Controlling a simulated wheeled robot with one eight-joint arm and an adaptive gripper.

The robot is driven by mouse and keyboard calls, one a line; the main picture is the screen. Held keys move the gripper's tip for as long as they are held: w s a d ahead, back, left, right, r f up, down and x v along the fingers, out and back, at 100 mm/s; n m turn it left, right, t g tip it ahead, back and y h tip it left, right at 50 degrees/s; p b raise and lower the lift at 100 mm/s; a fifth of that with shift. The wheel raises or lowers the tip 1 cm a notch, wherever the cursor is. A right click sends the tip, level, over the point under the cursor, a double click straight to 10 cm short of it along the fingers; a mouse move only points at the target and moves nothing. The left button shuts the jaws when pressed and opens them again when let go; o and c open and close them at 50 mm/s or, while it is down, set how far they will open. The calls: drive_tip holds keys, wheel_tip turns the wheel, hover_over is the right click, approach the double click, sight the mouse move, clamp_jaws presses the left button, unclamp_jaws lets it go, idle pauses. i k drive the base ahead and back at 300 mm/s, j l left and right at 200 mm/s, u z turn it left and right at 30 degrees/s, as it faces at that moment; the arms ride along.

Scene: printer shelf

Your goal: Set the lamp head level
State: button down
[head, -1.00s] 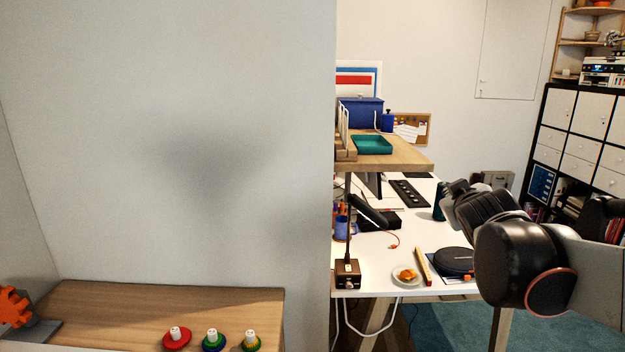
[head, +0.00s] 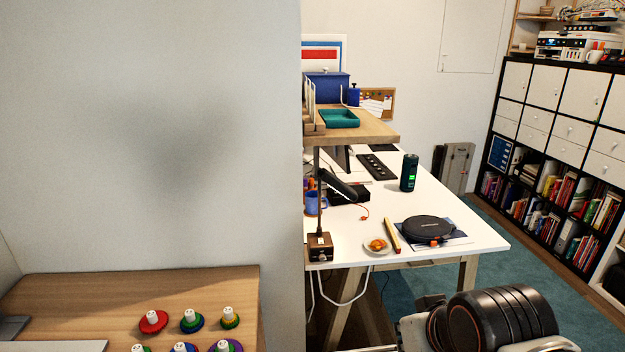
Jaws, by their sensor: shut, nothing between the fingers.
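The desk lamp stands at the near left edge of the white desk. Its wooden base (head: 320,247) carries a thin dark upright post (head: 319,205). The black lamp head (head: 338,185) joins the post below the raised shelf and slopes down to the right, so it is tilted, not level. The wall's edge is just left of the lamp. My gripper's fingers are not in view. Only dark and pale links of my arm show at the bottom right, well apart from the lamp.
A wooden shelf (head: 358,132) with a teal tray (head: 340,119) overhangs the lamp. The desk (head: 440,215) holds a dark bottle (head: 409,172), a round black device (head: 428,229), a yellow bar (head: 391,236) and a small plate (head: 377,247). A wooden surface (head: 70,300) with coloured pieces is left.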

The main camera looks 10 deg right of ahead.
sight(332, 181)
drive_tip(key=l+u, duration=0.3)
drive_tip(key=u, duration=0.15)
drive_tip(key=l+u, duration=0.3)
drive_tip(key=u, duration=0.15)
drive_tip(key=k+l+u, duration=0.1)
drive_tip(key=l, duration=0.35)
drive_tip(key=k+l+u, duration=0.15)
drive_tip(key=l, duration=0.35)
drive_tip(key=k+l+u, duration=0.1)
drive_tip(key=k+l, duration=0.15)
drive_tip(key=l, duration=0.15)
drive_tip(key=k+l+u, duration=0.1)
drive_tip(key=l, duration=0.35)
drive_tip(key=k+l+u, duration=0.15)
drive_tip(key=k+l, duration=0.35)
drive_tip(key=l, duration=0.2)
drive_tip(key=k+l, duration=0.2)
drive_tip(key=l, duration=0.2)
drive_tip(key=k+l, duration=0.2)
drive_tip(key=l, duration=0.2)
drive_tip(key=k+l, duration=0.15)
drive_tip(key=l, duration=0.25)
drive_tip(key=i+l+z, duration=0.1)
drive_tip(key=i, duration=0.75)
drive_tip(key=i+l+z, duration=0.15)
drive_tip(key=i, duration=0.65)
